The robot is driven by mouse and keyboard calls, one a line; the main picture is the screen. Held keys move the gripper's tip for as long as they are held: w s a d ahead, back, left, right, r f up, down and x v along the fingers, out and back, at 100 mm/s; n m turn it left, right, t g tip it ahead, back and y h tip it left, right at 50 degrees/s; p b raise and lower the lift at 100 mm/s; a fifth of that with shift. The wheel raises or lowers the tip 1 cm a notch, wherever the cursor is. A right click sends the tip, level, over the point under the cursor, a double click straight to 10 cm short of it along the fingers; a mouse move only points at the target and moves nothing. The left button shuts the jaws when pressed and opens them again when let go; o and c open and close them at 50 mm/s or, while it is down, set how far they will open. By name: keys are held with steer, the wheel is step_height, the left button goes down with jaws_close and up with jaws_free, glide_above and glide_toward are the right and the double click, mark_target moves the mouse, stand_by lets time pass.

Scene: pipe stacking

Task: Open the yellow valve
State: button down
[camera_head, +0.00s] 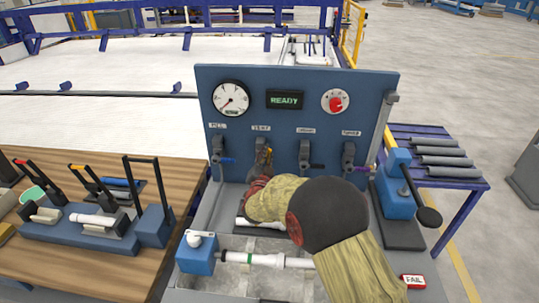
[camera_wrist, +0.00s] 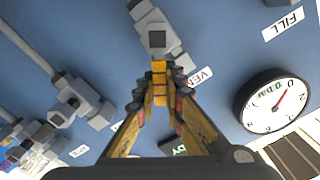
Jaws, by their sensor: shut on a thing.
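The yellow valve is the second from the left in the row on the blue panel (camera_head: 282,80). In the wrist view its grey body (camera_wrist: 153,32) and yellow handle (camera_wrist: 160,82) are in the middle. My gripper (camera_wrist: 160,92) is shut on the yellow handle, with a finger on each side of it. In the head view my gripper (camera_head: 262,166) reaches up to this valve. My arm and fingers hide much of the valve and its handle there.
A blue-handled valve (camera_head: 218,150) is to the left; two more valves (camera_head: 305,154) (camera_head: 348,158) are to the right. The panel carries a gauge (camera_head: 231,97), a READY display (camera_head: 285,99) and a red knob (camera_head: 336,102). A lever press (camera_head: 398,190) stands at the right.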

steer(key=n, duration=0.1)
steer(key=a+n+p, duration=0.1)
steer(key=n, duration=0.1)
steer(key=shift+a+r+n, duration=0.3)
steer(key=shift+a+n+p, duration=0.35)
steer(key=shift+n+p, duration=0.15)
steer(key=shift+n, duration=0.3)
steer(key=shift+a+n+p, duration=0.35)
steer(key=shift+n+p, duration=0.15)
steer(key=shift+n, duration=0.3)
steer(key=c, duration=1.8)
jaws_free()
steer(key=shift+r, duration=0.1)
steer(key=shift+c, duration=0.2)
steer(key=s, duration=1.2)
steer(key=shift+a, duration=0.25)
